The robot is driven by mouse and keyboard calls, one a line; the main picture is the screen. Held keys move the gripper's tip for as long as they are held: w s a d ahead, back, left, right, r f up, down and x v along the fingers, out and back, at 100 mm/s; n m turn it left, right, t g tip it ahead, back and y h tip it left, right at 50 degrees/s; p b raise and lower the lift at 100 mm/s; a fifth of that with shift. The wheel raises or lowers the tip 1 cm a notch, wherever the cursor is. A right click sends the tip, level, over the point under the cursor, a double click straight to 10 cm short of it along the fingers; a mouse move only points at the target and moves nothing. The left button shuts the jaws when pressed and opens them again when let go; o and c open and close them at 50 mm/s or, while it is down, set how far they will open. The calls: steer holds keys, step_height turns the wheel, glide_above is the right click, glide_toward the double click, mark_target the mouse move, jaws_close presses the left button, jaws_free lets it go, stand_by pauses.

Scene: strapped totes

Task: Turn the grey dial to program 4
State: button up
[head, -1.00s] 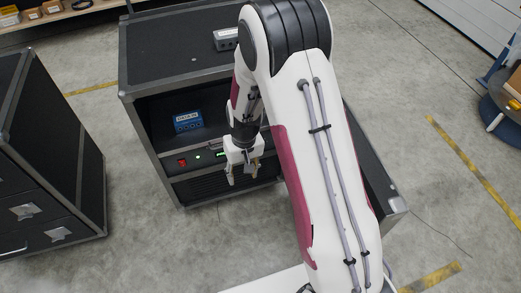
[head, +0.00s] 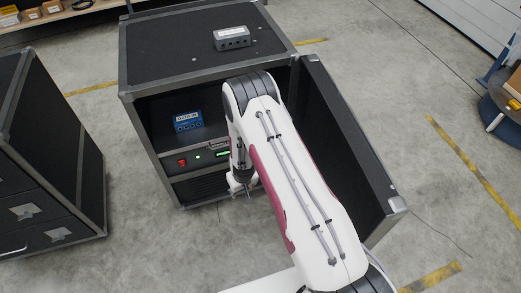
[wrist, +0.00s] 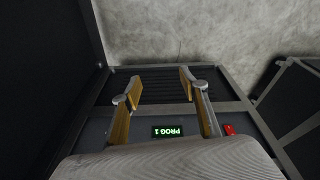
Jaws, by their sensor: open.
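My gripper (head: 243,189) is in front of the lower front of the black case, partly covered by my arm in the head view. In the wrist view my gripper (wrist: 161,88) is open, with nothing between its fingers. The green display (wrist: 168,131) reads PROG 1, upside down in the wrist view. It also shows in the head view (head: 222,154), just left of my arm. I cannot make out the grey dial in either view; my arm and gripper body cover part of the panel.
The black case (head: 150,97) has a red switch (head: 182,162) on its panel, a blue box (head: 188,121) on its shelf and a grey box (head: 232,38) on top. Its open door (head: 345,145) stands right of my arm. A drawer cabinet (head: 50,160) stands left.

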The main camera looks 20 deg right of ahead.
steer(key=w+d+f+n+t+h, duration=0.1)
steer(key=w+d+f+t+h, duration=0.15)
steer(key=f, duration=0.55)
steer(key=w+d+f+n+t+h, duration=0.1)
steer(key=d+f+t, duration=0.25)
steer(key=f, duration=0.35)
steer(key=w+d+r+n+t+h, duration=0.1)
steer(key=w+d+r+t, duration=0.1)
steer(key=r, duration=0.4)
steer(key=w+d+r+n+t+h, duration=0.1)
steer(key=w+d+r+t+h, duration=0.1)
steer(key=w+r, duration=0.4)
steer(key=shift+w+d+n+t, duration=0.4)
steer(key=shift+w+t, duration=0.15)
steer(key=shift+t, duration=0.35)
steer(key=shift+w, duration=0.15)
steer(key=x, duration=0.7)
steer(key=shift+d, duration=0.15)
steer(key=shift+w+f, duration=0.15)
steer(key=shift+w, duration=0.05)
